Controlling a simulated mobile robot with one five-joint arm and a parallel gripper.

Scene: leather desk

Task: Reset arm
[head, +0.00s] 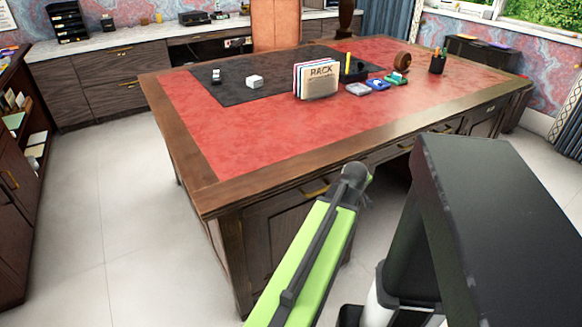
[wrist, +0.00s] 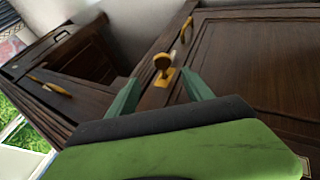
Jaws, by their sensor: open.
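My gripper (wrist: 160,78) shows in the wrist view with its two green fingers apart and nothing held between them. It faces the dark wooden front of the desk, with a brass knob-like fitting (wrist: 163,66) seen between and beyond the fingertips. I cannot tell how far the fingers are from the wood. In the head view, my green arm link rises in front of the desk's near side. The gripper itself cannot be made out there.
The desk (head: 190,150) has a red leather top. A dark cabinet (head: 12,190) is at the left. The pale floor (head: 115,210) between is clear.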

